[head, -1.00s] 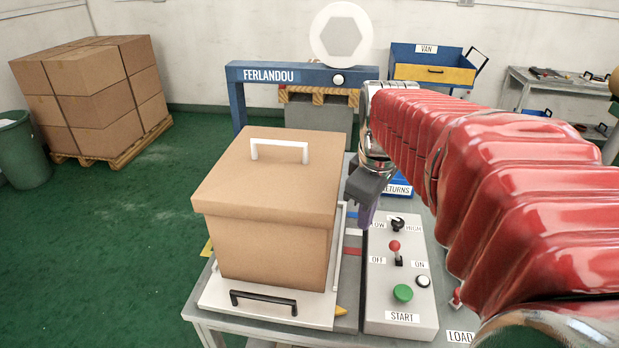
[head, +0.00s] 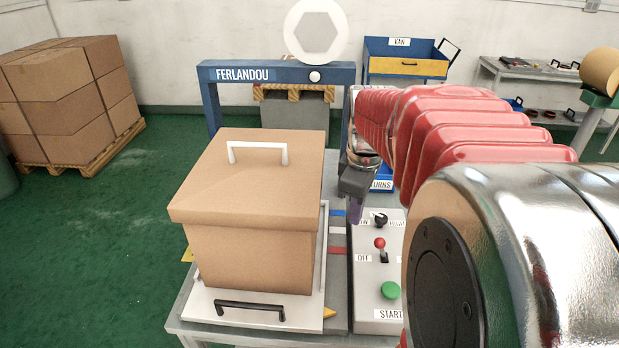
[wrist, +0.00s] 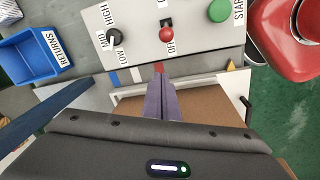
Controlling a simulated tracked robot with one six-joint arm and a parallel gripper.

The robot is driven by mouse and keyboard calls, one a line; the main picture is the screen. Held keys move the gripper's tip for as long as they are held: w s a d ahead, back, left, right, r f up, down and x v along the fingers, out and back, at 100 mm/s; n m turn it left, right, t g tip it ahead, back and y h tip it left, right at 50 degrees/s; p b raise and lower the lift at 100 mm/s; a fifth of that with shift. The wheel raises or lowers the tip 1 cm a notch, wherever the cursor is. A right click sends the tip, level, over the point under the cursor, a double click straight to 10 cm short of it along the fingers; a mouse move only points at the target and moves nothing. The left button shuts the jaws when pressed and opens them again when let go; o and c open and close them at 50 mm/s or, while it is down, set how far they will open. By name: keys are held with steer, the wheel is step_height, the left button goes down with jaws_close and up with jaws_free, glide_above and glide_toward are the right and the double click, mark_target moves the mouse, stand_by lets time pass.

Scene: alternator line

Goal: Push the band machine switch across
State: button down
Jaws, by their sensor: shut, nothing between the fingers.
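The band machine switch is a lever with a red ball knob (head: 380,243) on the grey control panel (head: 367,300). Its knob leans to the OFF label side; the ON label is hidden behind my arm in the head view. In the wrist view the knob (wrist: 166,34) sits in front of its dark slot, on the OFF side. My gripper (head: 355,212) is shut and empty, with purple fingers pointing down at the panel's far left edge. In the wrist view the fingertips (wrist: 159,76) are below the knob, apart from it.
A lidded cardboard box (head: 250,200) stands on a white tray (head: 205,308) left of the panel. A black rotary knob (wrist: 113,37) and a green START button (head: 390,290) share the panel. A blue RETURNS bin (wrist: 35,57) lies beyond. The FERLANDOU frame (head: 278,73) stands behind.

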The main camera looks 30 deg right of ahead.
mark_target(382, 250)
steer(key=f, duration=0.6)
steer(key=shift+w+d+f, duration=0.2)
steer(key=shift+d+f, duration=0.15)
steer(key=shift+f, duration=0.05)
steer(key=shift+s+d+r, duration=0.3)
steer(key=shift+s+d, duration=0.15)
steer(key=shift+s, duration=0.3)
steer(key=shift+s+d+r, duration=0.25)
steer(key=shift+s+d, duration=0.15)
steer(key=shift+s, duration=0.3)
